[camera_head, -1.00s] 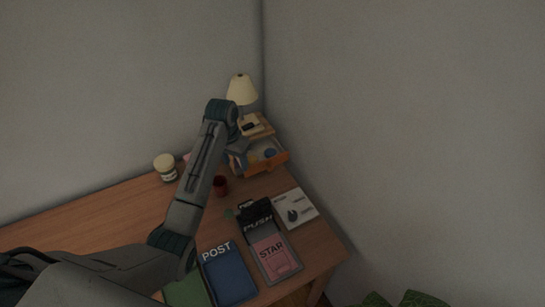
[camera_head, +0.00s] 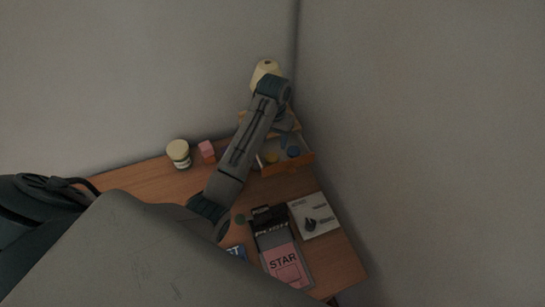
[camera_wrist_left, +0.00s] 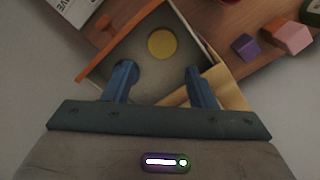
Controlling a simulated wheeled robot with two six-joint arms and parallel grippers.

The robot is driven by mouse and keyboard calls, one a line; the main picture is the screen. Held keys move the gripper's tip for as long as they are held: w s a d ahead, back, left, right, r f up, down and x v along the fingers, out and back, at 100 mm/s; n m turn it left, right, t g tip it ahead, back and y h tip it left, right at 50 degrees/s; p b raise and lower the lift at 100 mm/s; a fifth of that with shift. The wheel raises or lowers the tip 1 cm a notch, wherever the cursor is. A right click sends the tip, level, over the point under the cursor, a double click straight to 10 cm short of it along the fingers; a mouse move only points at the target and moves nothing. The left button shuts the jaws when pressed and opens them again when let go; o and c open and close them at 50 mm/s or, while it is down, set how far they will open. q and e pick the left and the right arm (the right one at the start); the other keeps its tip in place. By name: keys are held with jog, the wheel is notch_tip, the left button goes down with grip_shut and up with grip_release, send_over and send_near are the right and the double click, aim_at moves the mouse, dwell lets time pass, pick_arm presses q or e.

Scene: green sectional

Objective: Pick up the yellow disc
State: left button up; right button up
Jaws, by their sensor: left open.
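The yellow disc (camera_head: 271,157) lies flat inside an open drawer (camera_head: 290,168) with an orange front. In the left wrist view the yellow disc (camera_wrist_left: 162,43) lies on the drawer floor, ahead of and between my two blue fingers. My left gripper (camera_head: 286,138) is over the drawer, and in the left wrist view it (camera_wrist_left: 160,72) is open with nothing between its fingers. A blue disc (camera_head: 293,152) lies in the drawer to the right of the yellow one. My right gripper is not in view.
A lamp (camera_head: 266,72) stands behind my left arm. A jar (camera_head: 179,154) and a pink block (camera_head: 207,150) are on the desk to the left. A pink STAR item (camera_head: 284,265) and a white box (camera_head: 315,215) lie in front. A purple block (camera_wrist_left: 245,46) is beside the drawer.

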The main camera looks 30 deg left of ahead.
aim_at(272, 157)
pick_arm(q)
jog(key=shift+s+f+p, duration=0.15)
jog(key=shift+f+p, duration=0.2)
jog(key=shift+f, duration=0.2)
jog(key=shift+s+f, duration=0.2)
jog(key=shift+f, duration=0.35)
jog(key=shift+f+p, duration=0.3)
jog(key=shift+p, duration=0.2)
notch_tip(272, 157, down, 4)
jog(key=shift+a+r+p, duration=0.15)
jog(key=shift+p, duration=0.8)
jog(key=shift+f, duration=0.5)
jog(key=c, duration=0.7)
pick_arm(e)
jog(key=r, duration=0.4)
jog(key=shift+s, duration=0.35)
